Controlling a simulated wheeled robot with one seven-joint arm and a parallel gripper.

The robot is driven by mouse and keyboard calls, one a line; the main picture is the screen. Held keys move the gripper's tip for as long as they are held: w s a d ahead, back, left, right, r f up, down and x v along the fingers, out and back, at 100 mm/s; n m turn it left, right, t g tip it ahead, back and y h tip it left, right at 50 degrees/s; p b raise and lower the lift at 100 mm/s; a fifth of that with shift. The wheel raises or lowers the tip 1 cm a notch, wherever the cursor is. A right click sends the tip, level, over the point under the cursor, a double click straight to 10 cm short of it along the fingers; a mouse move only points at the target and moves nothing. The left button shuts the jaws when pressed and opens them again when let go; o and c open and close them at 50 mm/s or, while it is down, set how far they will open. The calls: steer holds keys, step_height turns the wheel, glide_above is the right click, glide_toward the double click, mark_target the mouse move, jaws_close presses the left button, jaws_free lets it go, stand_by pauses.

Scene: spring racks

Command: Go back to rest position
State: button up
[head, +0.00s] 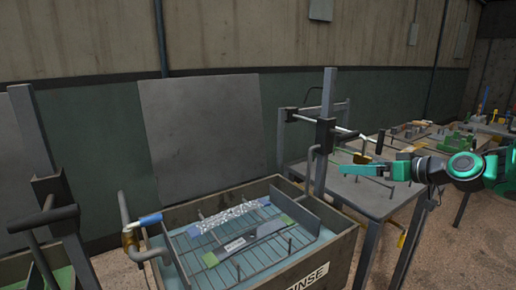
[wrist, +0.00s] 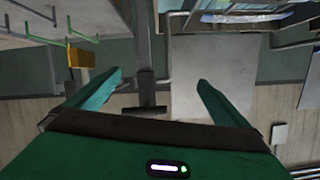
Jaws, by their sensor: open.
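My gripper (head: 374,164) is at the right in the head view, in front of the grey table and to the right of the rinse bin. In the wrist view my gripper (wrist: 150,85) shows two green fingers spread wide apart with nothing between them. The wrist view looks upside down toward the wall and a grey post. The gripper touches nothing that I can see.
A wooden bin (head: 341,243) marked with partly visible lettering holds a wire rack (head: 190,252) with a spring-like piece (head: 228,213). A grey upright post (head: 325,130) stands at its right corner. A grey table (head: 372,196) is behind my arm. More cluttered benches stand far right.

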steer(key=s+d+f+m+g+h, duration=0.25)
steer(key=s+f, duration=0.25)
steer(key=s, duration=0.3)
steer(key=s+d+f+m+g+h, duration=0.1)
steer(key=s+f+g+h, duration=0.3)
steer(key=s, duration=0.4)
steer(key=s+d+f+m+g, duration=0.1)
steer(key=s+d+m+g, duration=0.1)
steer(key=s, duration=0.9)
steer(key=s+d+f+m+g+h, duration=0.1)
steer(key=s+m, duration=0.4)
steer(key=s, duration=0.5)
steer(key=d+g, duration=0.1)
steer(key=g, duration=0.1)
steer(key=shift+s+f+g, duration=0.35)
steer(key=shift+w+f, duration=0.25)
steer(key=shift+w, duration=0.4)
